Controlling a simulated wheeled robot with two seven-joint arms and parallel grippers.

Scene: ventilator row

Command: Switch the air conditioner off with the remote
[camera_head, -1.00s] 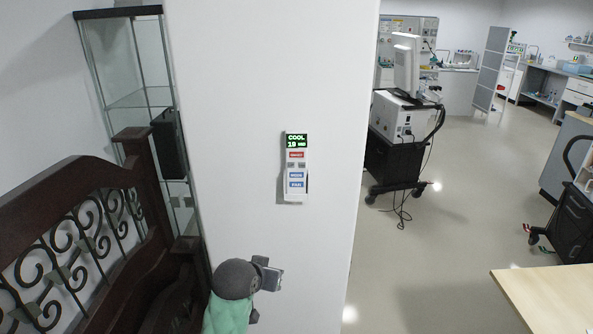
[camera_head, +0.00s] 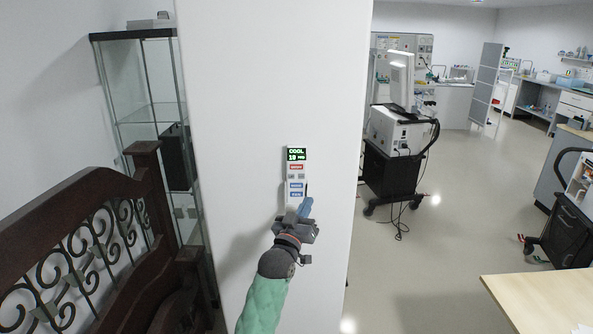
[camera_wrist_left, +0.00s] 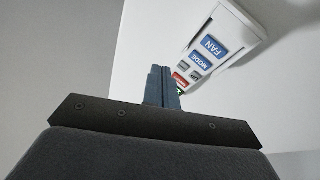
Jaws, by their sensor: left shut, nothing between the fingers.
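The remote (camera_head: 296,168) is a white handset upright on the white wall panel. Its green-on-black display reads COOL and 19. Below the display are a red button, small grey buttons and two blue buttons. In the left wrist view the remote (camera_wrist_left: 222,42) shows tilted, with FAN and MODE readable; its red button is partly behind my fingers. My left gripper (camera_head: 305,207) is shut and empty, with its blue fingertips at the lower end of the remote. It also shows in the left wrist view (camera_wrist_left: 161,85). I cannot tell whether the fingertips touch. The air conditioner is not in view.
A dark wooden bed frame (camera_head: 75,225) with iron scrolls stands at the left, before a glass cabinet (camera_head: 150,112). A wheeled machine cart (camera_head: 392,170) stands right of the panel. A light wooden table (camera_head: 545,300) is at the lower right. The floor between is clear.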

